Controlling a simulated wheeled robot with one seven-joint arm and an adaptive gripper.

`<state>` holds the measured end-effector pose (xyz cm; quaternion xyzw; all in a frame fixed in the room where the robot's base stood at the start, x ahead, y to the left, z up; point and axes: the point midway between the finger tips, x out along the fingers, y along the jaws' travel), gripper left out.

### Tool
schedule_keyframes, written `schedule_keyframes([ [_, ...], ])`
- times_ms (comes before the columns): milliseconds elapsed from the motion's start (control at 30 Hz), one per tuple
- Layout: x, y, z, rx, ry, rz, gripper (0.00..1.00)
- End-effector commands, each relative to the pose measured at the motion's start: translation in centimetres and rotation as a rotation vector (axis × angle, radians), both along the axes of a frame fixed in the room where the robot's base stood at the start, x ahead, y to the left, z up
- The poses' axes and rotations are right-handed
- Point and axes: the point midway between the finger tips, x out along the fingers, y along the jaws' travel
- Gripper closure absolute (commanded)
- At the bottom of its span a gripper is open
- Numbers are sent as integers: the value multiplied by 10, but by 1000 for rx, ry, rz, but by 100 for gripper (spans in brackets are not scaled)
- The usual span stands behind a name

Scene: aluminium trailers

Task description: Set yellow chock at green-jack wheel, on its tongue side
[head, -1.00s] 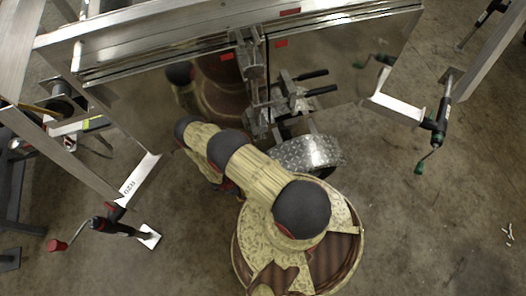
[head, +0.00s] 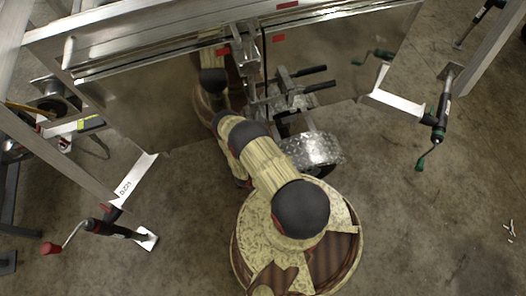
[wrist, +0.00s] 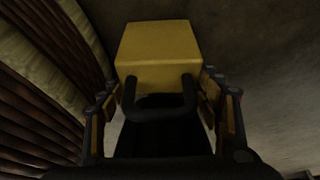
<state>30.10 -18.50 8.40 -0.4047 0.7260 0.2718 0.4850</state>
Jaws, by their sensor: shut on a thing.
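In the wrist view my gripper (wrist: 160,108) is shut on the yellow chock (wrist: 158,48), with a finger on each side of its black loop handle (wrist: 160,112). The chock's far end points away from the camera. In the head view my arm hides the gripper and chock. A jack with green handle parts (head: 439,125) stands at the right, on a trailer leg. A diamond-plate fender (head: 312,149) is right of my arm. The tyre under it is mostly hidden, and I cannot tell which wheel goes with the green jack.
A red-handled jack (head: 100,226) stands at the lower left beside a trailer beam (head: 130,188).

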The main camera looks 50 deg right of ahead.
Motion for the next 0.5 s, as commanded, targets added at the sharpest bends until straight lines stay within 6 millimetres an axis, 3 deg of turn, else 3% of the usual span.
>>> schedule_keyframes([
  [333, 1, -1, -2, -1, -1, 2, 88],
  [367, 1, 0, -2, 0, 0, 2, 35],
  [500, 1, 0, -2, 0, 0, 2, 27],
])
